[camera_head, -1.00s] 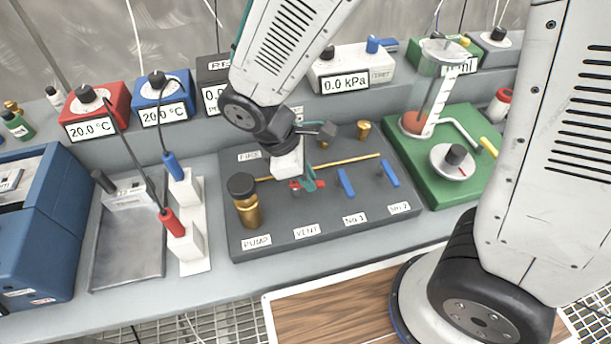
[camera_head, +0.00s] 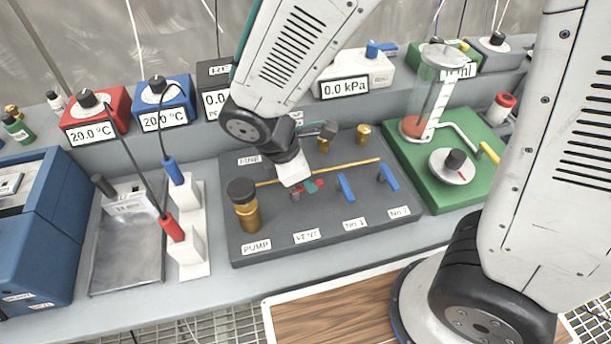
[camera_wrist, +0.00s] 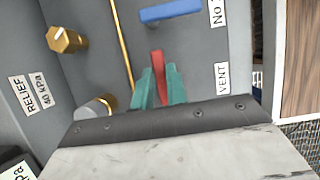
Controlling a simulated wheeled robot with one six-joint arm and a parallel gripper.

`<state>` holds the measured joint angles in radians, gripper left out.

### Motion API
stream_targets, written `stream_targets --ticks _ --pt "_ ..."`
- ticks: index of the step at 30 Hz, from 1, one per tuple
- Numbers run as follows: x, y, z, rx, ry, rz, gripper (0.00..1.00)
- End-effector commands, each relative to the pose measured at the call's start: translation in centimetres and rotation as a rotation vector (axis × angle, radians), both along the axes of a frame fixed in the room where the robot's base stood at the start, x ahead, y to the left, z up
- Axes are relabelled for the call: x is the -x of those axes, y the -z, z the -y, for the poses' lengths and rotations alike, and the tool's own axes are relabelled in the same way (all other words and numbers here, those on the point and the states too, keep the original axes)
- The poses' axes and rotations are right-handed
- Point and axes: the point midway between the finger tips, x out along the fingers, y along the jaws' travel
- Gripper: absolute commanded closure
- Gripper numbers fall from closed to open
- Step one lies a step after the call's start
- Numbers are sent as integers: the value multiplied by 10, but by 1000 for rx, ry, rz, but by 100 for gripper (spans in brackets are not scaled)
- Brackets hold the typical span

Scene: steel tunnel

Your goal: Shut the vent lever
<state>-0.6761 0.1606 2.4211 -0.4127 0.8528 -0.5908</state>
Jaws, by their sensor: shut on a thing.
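The red vent lever (camera_wrist: 157,62) shows in the wrist view between the two teal fingers of my gripper (camera_wrist: 159,86), which is shut on it. Its visible part lies roughly along the brass pipe (camera_wrist: 122,45), beside it. In the head view the red lever (camera_head: 320,183) shows just right of the fingers of my gripper (camera_head: 309,188). The gripper comes down from above, tilted, behind the VENT label (camera_head: 306,236). The lever's pivot is largely hidden by the gripper.
Blue levers No 1 (camera_head: 346,188) and No 2 (camera_head: 389,178) stand to the right, across the pipe line. A brass relief knob (camera_wrist: 67,40) is near. The pressure display (camera_head: 345,87) reads 0.0 kPa.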

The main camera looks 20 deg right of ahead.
Motion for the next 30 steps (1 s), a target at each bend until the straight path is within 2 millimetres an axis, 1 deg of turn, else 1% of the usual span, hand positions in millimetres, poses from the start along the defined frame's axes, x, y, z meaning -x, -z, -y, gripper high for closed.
stream_targets --ticks 1,2,3,4,11,14,17,24,27,30 --pt "-1 -1 -1 -2 -2 3 100" --pt "-1 -1 -1 -2 -2 3 80" --pt "-1 -1 -1 -2 -2 2 69" --pt "-1 -1 -1 -2 -1 3 64" --pt "-1 0 0 -1 0 1 64" --pt "-1 -4 -2 -1 -1 2 64" --pt "-1 -14 -6 -3 -1 4 64" --pt "-1 -53 -22 -4 -1 5 64" --pt "-1 -64 -27 -3 -3 4 64" --pt "0 -71 -30 -2 -2 2 64"
